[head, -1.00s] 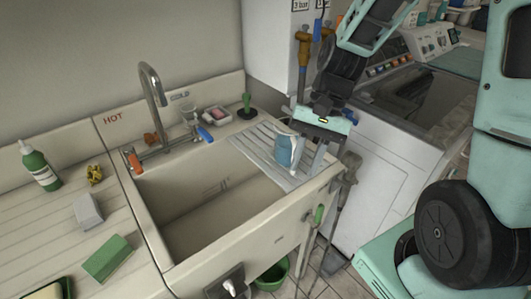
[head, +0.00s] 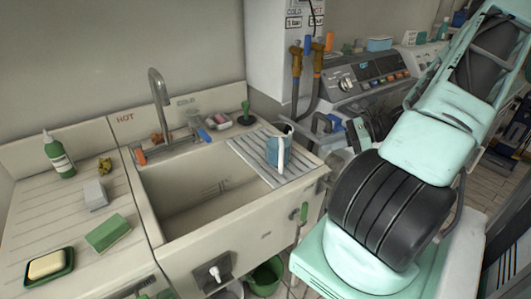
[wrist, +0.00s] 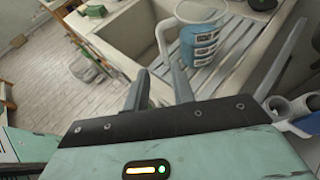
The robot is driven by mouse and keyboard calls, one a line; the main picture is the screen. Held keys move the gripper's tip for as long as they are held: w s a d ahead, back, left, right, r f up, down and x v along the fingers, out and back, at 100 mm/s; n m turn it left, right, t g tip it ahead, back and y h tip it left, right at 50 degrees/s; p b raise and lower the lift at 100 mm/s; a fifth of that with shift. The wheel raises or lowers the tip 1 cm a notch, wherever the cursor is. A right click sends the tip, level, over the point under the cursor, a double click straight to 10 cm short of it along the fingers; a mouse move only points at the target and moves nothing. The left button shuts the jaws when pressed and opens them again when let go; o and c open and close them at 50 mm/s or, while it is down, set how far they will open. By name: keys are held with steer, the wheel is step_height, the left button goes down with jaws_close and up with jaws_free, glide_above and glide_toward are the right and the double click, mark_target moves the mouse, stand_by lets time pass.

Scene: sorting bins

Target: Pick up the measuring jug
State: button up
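The measuring jug (head: 272,151) is blue with a white handle and stands upright on the ridged draining area (head: 257,166) at the right of the sink. In the wrist view the jug (wrist: 201,47) stands beyond my fingertips, slightly to the right, its white handle on the left side. My gripper (wrist: 158,76) is open and empty, with a clear gap between its two fingers. The fingers are apart from the jug. In the head view my arm fills the right side, and the gripper is hard to make out there.
The sink basin (head: 200,196) lies left of the jug, with a tap (head: 158,100) behind. A green-handled plunger (head: 246,113) and a pink sponge dish (head: 219,121) stand on the back ledge. Pipes (head: 296,80) and a control-panel machine (head: 370,85) are behind right.

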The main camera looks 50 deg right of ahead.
steer(key=p+x, duration=0.2)
steer(key=x, duration=1)
steer(key=shift+p, duration=0.3)
steer(key=shift+p+x, duration=1)
steer(key=shift+x, duration=1.65)
steer(key=shift+w+d+r, duration=0.1)
steer(key=shift+c, duration=0.4)
jaws_close()
